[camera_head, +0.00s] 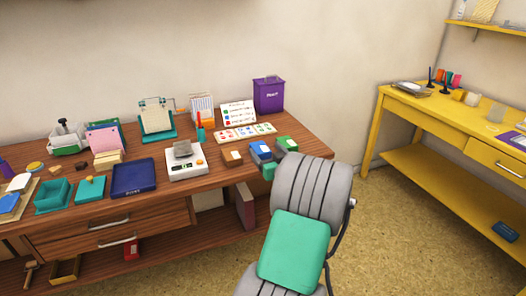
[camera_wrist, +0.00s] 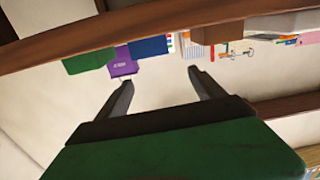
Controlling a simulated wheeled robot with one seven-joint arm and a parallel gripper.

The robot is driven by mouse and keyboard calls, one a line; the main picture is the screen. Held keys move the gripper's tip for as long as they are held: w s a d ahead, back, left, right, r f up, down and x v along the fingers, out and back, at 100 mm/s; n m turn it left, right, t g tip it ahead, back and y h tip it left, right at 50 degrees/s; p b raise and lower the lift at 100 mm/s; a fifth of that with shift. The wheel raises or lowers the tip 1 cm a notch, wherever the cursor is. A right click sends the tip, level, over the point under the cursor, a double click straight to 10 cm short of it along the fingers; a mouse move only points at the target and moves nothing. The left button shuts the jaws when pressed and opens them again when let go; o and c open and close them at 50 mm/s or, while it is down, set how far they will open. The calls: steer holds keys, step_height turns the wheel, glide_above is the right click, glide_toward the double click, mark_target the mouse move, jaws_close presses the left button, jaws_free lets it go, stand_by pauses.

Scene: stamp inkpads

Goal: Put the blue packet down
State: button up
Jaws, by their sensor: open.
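The blue packet (camera_head: 261,150) stands near the front edge of the wooden desk, between a brown packet (camera_head: 231,157) and a green packet (camera_head: 287,144). In the wrist view, which looks upside down, the blue packet (camera_wrist: 148,47) shows beyond the fingertips, in the gap between them in the picture. The green packet (camera_wrist: 88,60) is left of it and the brown one (camera_wrist: 203,34) right. My gripper (camera_wrist: 162,80) is open, with nothing between its fingers, apart from the blue packet. In the head view my arm hides the gripper or most of it.
A purple bin (camera_head: 269,95) stands at the desk's back right. A white scale (camera_head: 187,163) and a navy tray (camera_head: 133,178) are left of the packets. The desk's front edge (camera_wrist: 110,38) crosses the wrist view. A yellow table (camera_head: 420,112) stands right, beyond open floor.

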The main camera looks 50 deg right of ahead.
mark_target(262, 149)
steer(key=r, duration=0.2)
steer(key=shift+w+a+r+n, duration=0.2)
steer(key=shift+a+r+n, duration=0.1)
steer(key=shift+a+r, duration=0.1)
steer(key=shift+d+f+p, duration=0.15)
steer(key=shift+f+p, duration=0.05)
steer(key=shift+p, duration=0.1)
steer(key=shift+m+g+y, duration=0.3)
steer(key=shift+m+g, duration=0.1)
steer(key=shift+g, duration=0.5)
steer(key=f, duration=0.1)
steer(key=d+f, duration=0.2)
steer(key=f, duration=0.1)
steer(key=shift+s, duration=0.35)
steer(key=shift+w+f, duration=0.2)
steer(key=shift+f, duration=0.1)
steer(key=x, duration=0.4)
steer(key=b+x, duration=0.1)
steer(key=x, duration=0.1)
steer(key=shift+w+a+f, duration=0.15)
steer(key=shift+w, duration=0.2)
steer(key=shift+w+d, duration=0.3)
steer(key=shift+w, duration=0.05)
steer(key=shift+c, duration=0.4)
steer(key=c, duration=1.6)
